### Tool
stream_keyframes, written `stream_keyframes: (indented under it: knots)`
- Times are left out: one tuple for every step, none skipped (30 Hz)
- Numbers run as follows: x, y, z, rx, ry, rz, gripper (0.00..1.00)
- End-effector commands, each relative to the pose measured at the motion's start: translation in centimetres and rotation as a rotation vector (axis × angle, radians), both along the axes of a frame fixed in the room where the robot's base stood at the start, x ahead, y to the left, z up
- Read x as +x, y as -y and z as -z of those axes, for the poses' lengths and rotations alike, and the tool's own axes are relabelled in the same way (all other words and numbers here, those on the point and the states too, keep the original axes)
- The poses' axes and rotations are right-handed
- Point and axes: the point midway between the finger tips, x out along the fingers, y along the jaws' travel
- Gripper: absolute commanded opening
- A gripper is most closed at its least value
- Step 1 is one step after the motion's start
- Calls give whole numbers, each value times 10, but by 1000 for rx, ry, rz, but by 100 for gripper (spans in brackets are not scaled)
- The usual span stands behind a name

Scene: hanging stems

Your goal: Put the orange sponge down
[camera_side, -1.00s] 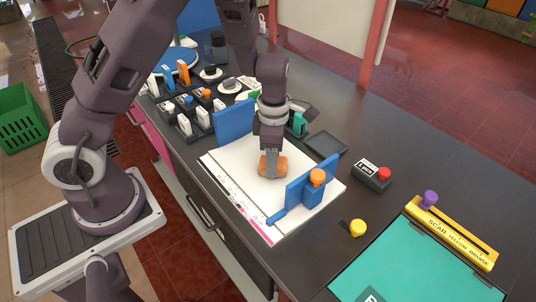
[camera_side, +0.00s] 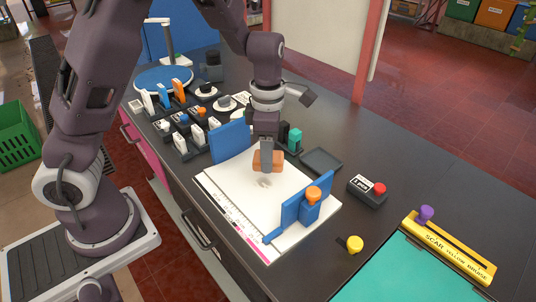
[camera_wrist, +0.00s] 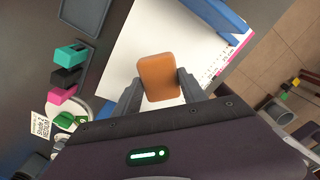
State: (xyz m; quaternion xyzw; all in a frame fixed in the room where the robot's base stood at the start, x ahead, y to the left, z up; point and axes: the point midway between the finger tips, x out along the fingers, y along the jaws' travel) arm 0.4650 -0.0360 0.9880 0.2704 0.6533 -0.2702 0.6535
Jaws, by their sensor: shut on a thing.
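The orange sponge (camera_side: 268,161) is held in my gripper (camera_side: 267,150), just above a white sheet (camera_side: 240,205) on the dark table in the side view. In the wrist view the sponge (camera_wrist: 159,77) sits between the two fingers of my gripper (camera_wrist: 160,92), with the white sheet (camera_wrist: 135,35) behind it. A faint grey smudge (camera_side: 265,182) marks the sheet below the sponge. The gripper is shut on the sponge. Part of the sponge's back side is hidden by the fingers.
Blue blocks stand at the sheet's far left (camera_side: 230,140) and right (camera_side: 302,208) edges. A dark shallow tray (camera_side: 322,160) lies right of the sheet, near a box with a red button (camera_side: 368,190). Stamps and holders (camera_side: 180,125) crowd the back left. The sheet's middle is clear.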

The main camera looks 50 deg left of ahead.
Motion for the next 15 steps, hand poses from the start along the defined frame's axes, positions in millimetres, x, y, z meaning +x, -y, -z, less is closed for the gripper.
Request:
stream_keyframes:
  knots:
    - [0,0,0,0,0,0,0]
    - [0,0,0,0,0,0,0]
    - [0,0,0,0,0,0,0]
    - [0,0,0,0,0,0,0]
    - [0,0,0,0,0,0,0]
    - [0,0,0,0,0,0,0]
    - [0,0,0,0,0,0,0]
    - [0,0,0,0,0,0,0]
    - [0,0,0,0,0,0,0]
    - [1,0,0,0,0,1,0]
    - [3,0,0,0,1,6,0]
    - [8,0,0,1,4,16,0]
    - [14,-1,-1,1,5,30,0]
    - [21,-1,-2,1,8,49,0]
    - [34,-1,-4,2,12,81,0]
